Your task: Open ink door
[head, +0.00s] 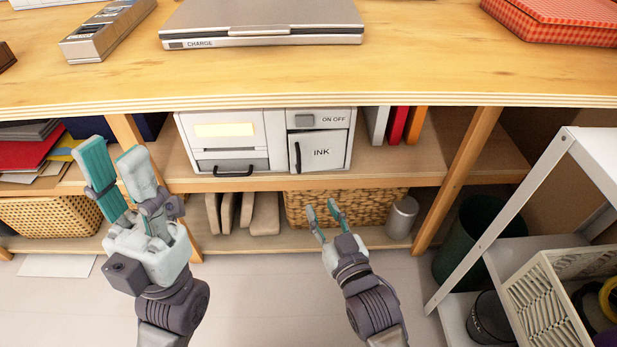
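The ink door (320,152) is a white panel marked INK on the right side of a white printer (222,130). It looks shut, with a black vertical handle (298,157) on its left edge. The printer stands on the middle shelf under the wooden top. My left gripper (112,178) is open and empty, in front of the shelf to the left of the printer. My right gripper (325,214) is open and empty, below the ink door and in front of the wicker basket, apart from the handle.
The wooden top (420,70) overhangs the printer and holds a silver CHARGE device (262,22). Red and orange binders (406,125) stand right of the printer. A wicker basket (375,203) and a grey cylinder (402,217) sit below. A white rack (560,200) stands at the right.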

